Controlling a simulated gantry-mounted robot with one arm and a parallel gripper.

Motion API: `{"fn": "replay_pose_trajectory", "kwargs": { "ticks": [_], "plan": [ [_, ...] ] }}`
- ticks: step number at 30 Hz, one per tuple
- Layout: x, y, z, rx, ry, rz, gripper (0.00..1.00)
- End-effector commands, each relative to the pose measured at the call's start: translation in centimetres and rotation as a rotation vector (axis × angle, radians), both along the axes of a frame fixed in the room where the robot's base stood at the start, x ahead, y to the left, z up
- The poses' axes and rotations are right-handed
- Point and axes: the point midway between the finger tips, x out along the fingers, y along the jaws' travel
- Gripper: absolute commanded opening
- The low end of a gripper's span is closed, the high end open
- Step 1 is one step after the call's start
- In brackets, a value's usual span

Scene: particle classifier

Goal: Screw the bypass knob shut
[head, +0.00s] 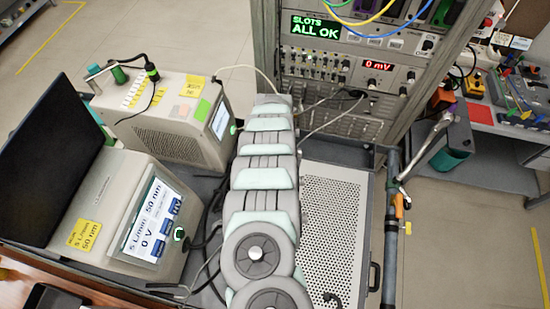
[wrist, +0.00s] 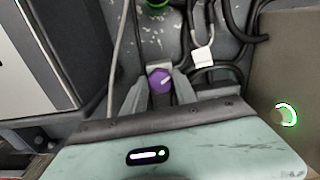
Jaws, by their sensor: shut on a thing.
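A purple knob (wrist: 160,80) with a pale mark on its face shows in the wrist view, against a dark grey metal surface; I take it to be the bypass knob. My gripper (wrist: 159,88) has one grey finger on each side of the knob and is shut on it. The knob's lower part and base are hidden by my gripper. In the head view my arm covers the place, and neither the knob nor the gripper can be made out there.
Cables (wrist: 205,30) run close beside and behind the knob, one with a white tag (wrist: 203,57). A green part (wrist: 157,3) shows at the wrist view's top edge. The head view shows a screened instrument (head: 120,215) left of my arm and a perforated plate (head: 335,215) to its right.

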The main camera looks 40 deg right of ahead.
Motion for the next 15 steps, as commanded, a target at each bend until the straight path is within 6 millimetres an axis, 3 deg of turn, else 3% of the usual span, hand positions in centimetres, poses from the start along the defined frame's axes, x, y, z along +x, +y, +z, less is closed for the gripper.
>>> {"fn": "replay_pose_trajectory", "kwargs": {
  "ticks": [15],
  "plan": [
    [0.03, 0.05, -0.24, -0.001, 0.000, -0.369, 0.00]
  ]
}}
